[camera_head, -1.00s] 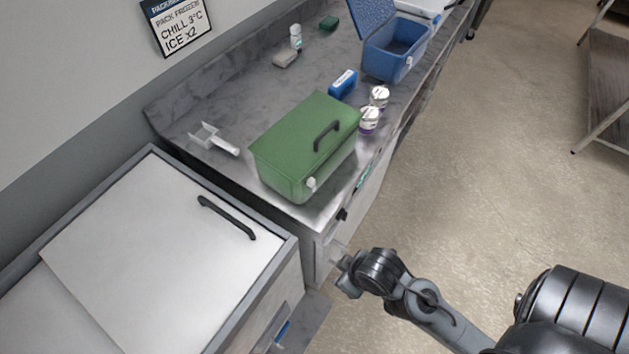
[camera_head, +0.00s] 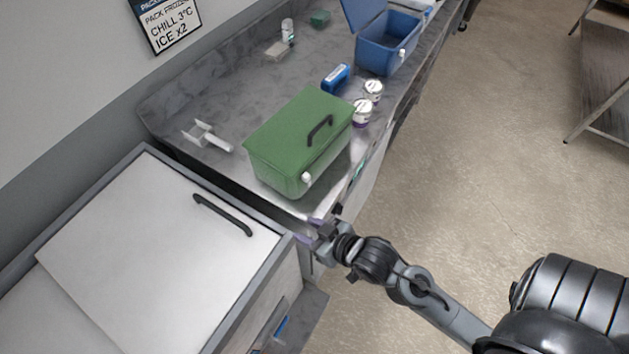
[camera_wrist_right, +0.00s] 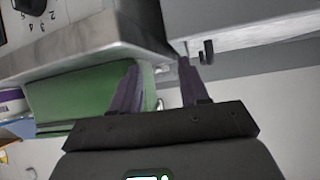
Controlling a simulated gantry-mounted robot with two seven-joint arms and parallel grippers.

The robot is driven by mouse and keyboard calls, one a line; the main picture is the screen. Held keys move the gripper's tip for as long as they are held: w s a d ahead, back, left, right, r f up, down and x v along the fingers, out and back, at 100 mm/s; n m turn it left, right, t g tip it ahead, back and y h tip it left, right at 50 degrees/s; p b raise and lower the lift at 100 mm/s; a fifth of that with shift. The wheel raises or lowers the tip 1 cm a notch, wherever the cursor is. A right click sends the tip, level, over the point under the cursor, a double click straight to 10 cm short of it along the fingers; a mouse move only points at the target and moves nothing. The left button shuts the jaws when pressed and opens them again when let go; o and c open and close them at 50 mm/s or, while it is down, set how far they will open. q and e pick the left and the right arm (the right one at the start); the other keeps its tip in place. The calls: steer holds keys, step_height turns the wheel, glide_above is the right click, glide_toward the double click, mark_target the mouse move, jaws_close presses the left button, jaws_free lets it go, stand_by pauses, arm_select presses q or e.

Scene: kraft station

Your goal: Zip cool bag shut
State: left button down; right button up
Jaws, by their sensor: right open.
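The green cool bag (camera_head: 290,145) stands on the counter with its lid down and a black handle (camera_head: 320,130) on top. A small white tab (camera_head: 306,177) shows on its front side near the lid line; I cannot tell whether the zip is closed. My right gripper (camera_head: 316,232) is at the counter's front edge, below and in front of the bag, apart from it. In the right wrist view its two purple fingers (camera_wrist_right: 160,78) are spread and empty, with the green bag (camera_wrist_right: 70,97) behind and to their left. My left gripper is not in view.
A white-lidded chest (camera_head: 150,255) stands at the lower left, close to my right gripper. Two white-lidded jars (camera_head: 362,112), a blue pack (camera_head: 336,78) and an open blue cooler (camera_head: 388,45) stand beyond the bag. A white scoop (camera_head: 207,137) lies left of it.

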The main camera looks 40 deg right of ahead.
step_height(320, 180, up, 3)
steer(key=w+d+t, duration=0.2)
steer(key=t, duration=0.1)
steer(key=t+y+p, duration=0.1)
steer(key=t+p, duration=0.2)
steer(key=p, duration=0.3)
glide_toward(309, 180)
steer(key=shift+n, duration=0.3)
steer(key=w, duration=0.5)
steer(key=w+a, duration=0.1)
steer(key=w, duration=0.2)
steer(key=shift+w+a+f, duration=0.15)
steer(key=shift+w, duration=0.05)
jaws_close()
